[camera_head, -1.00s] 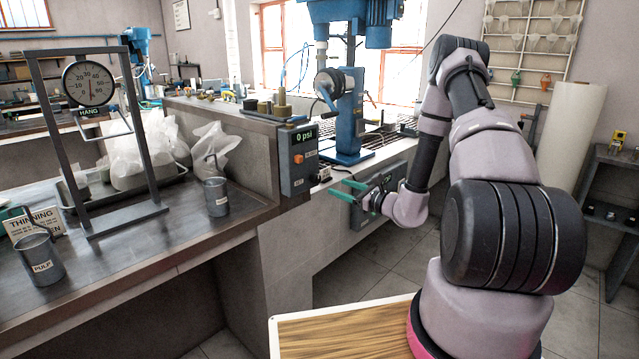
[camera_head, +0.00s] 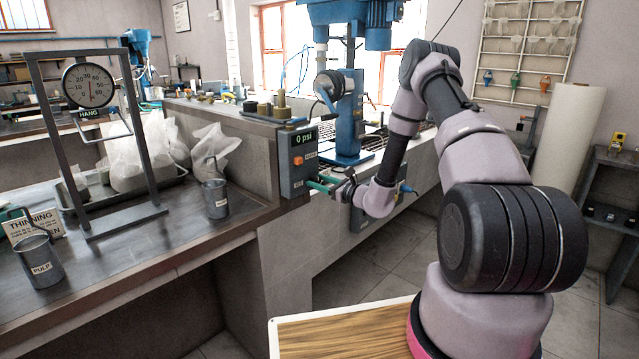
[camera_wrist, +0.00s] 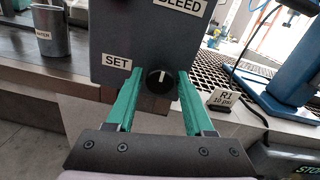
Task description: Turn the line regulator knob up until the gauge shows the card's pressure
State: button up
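A grey regulator box (camera_head: 297,168) stands at the end of the bench wall. Its display (camera_head: 303,137) reads 0 psi, and an orange button (camera_head: 298,160) sits below it. In the wrist view, a round black knob (camera_wrist: 161,80) with a white mark pointing up sits beside the SET label on the box. My gripper (camera_wrist: 159,84) is open, its green fingers to the left and right of the knob with gaps visible. In the head view my gripper (camera_head: 320,184) is at the box's lower right. A small card (camera_wrist: 226,101) is marked R1, with what looks like 10 psi below.
A blue machine (camera_head: 347,115) stands behind the box, its base also in the wrist view (camera_wrist: 289,95) beside a metal grating (camera_wrist: 230,78). A hanging dial scale (camera_head: 89,86) and metal cups (camera_head: 215,198) stand on the left bench. The floor below my arm is clear.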

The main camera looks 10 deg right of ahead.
grip_shut()
jog(key=shift+m, duration=0.3)
jog(key=m, duration=0.6)
jog(key=shift+f, duration=0.1)
jog(key=m, duration=0.6)
jog(key=shift+d, duration=0.1)
jog(key=shift+f+m, duration=0.1)
jog(key=shift+m, duration=0.4)
jog(key=shift+o, duration=2.4)
grip_release()
